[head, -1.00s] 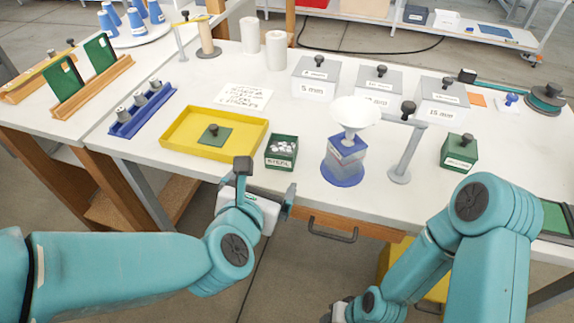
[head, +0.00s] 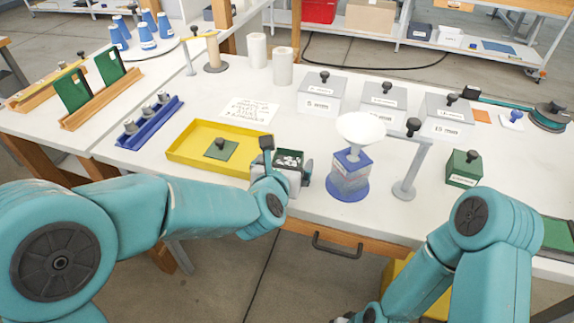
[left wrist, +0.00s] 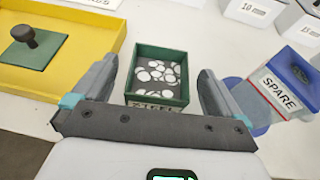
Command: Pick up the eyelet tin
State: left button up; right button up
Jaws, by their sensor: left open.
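The eyelet tin is a small open green box with white rings inside and a label on its front. In the left wrist view the tin (left wrist: 157,98) stands upright between the spread fingers of my left gripper (left wrist: 158,72), with a gap on each side. In the head view the tin (head: 290,156) is at the table's front edge area, its front largely hidden by my left gripper (head: 287,166). My left gripper is open and empty. My right arm is at the lower right of the head view; its gripper's fingers do not show.
The yellow tray (head: 182,158) with a green knobbed plate lies just left of the tin. A blue SPARE box (left wrist: 284,84) and a white funnel (head: 360,128) stand close on the right. Grey lidded boxes (head: 320,94) are farther back. The table between is clear.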

pick_arm(q)
jog(key=shift+x, duration=1.1)
jog(key=shift+s, duration=0.1)
jog(key=shift+c, duration=0.7)
jog(key=c, duration=1.1)
jog(key=shift+o, duration=0.2)
notch_tip(320, 180, up, 20)
jog(key=p, duration=0.7)
